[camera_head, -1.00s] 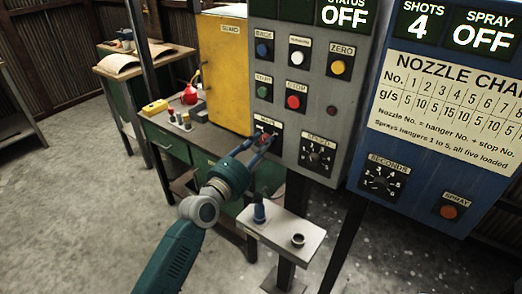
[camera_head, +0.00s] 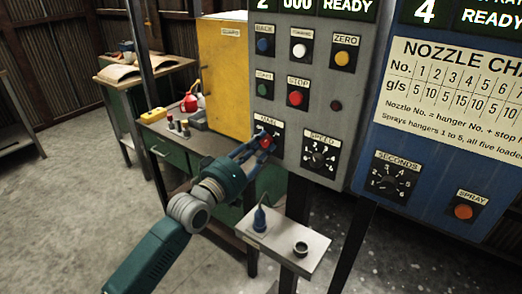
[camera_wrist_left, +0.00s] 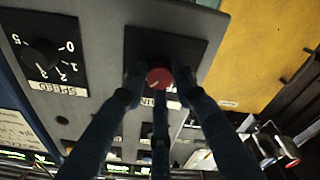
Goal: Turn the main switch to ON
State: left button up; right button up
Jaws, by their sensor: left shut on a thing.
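The main switch is a red knob (camera_head: 266,143) on a black plate labelled MAIN, low on the left of the grey control panel (camera_head: 318,62). My left gripper (camera_head: 261,146) is shut on this knob. In the left wrist view the red knob (camera_wrist_left: 159,77) sits between the fingertips of the left gripper (camera_wrist_left: 160,84), with a pale mark on its face. The grey panel's display (camera_head: 313,6) reads READY. The blue panel's display (camera_head: 490,16) also reads READY. My right gripper is not in view.
The SPEED dial (camera_head: 319,158) is just right of the switch, with several push buttons above. A small shelf (camera_head: 312,250) with a blue-handled tool (camera_head: 259,217) and a dark cup (camera_head: 300,249) stands below. A yellow cabinet (camera_head: 224,75) stands behind left.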

pick_arm(q)
jog(key=shift+f+m, duration=0.1)
jog(key=shift+m, duration=0.8)
jog(key=o, duration=1.2)
jog(key=shift+c, duration=0.2)
jog(key=r+v, duration=0.1)
jog(key=v, duration=1.1)
jog(key=shift+a+f, duration=0.2)
jog(key=shift+f, duration=0.25)
jog(key=shift+w, duration=0.1)
